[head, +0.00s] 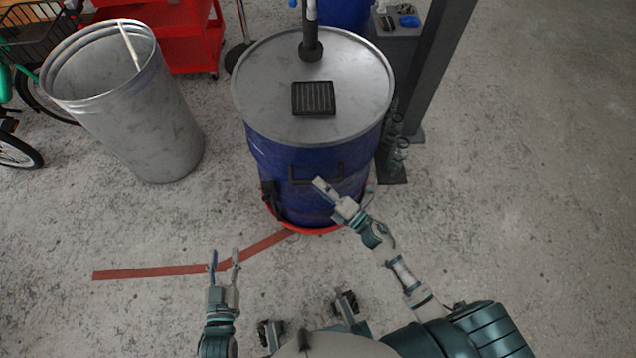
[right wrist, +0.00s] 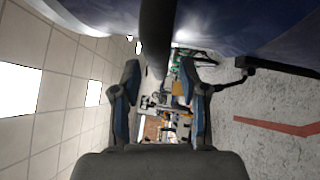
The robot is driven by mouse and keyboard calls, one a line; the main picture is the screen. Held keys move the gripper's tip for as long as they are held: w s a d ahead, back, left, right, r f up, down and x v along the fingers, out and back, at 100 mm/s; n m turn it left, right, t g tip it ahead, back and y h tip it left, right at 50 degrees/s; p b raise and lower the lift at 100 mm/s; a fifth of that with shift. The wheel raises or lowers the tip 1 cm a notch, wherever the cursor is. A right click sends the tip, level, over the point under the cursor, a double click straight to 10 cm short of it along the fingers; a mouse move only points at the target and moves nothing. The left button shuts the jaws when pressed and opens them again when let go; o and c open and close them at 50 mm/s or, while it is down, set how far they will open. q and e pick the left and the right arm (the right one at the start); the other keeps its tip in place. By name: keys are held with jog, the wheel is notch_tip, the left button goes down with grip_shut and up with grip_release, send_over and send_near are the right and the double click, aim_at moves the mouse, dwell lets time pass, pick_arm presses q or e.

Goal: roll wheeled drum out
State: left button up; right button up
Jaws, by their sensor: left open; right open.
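The blue drum (head: 270,160) stands upright with a grey lid (head: 265,85) and a red base (head: 318,229) under it. A black handle (head: 316,178) is on its near side. My right gripper (head: 325,188) is open at the handle, close to the drum wall. In the right wrist view, a dark bar (right wrist: 156,35), seemingly the handle, reaches between the open fingers of my right gripper (right wrist: 160,78). Whether they touch it I cannot tell. My left gripper (head: 224,262) is open and empty over the floor, left of the drum. The base's wheels are hardly visible.
A grey open bin (head: 150,130) stands left of the drum, with a red cart (head: 185,45) behind. A dark post (head: 430,70) and glass items (head: 399,152) stand close on the right. Red tape (head: 150,272) marks the floor. The near and right floor is clear.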

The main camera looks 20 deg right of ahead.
jog(key=v, duration=1)
jog(key=shift+s+d, duration=0.2)
jog(key=shift+s, duration=0.15)
jog(key=shift+f, duration=0.1)
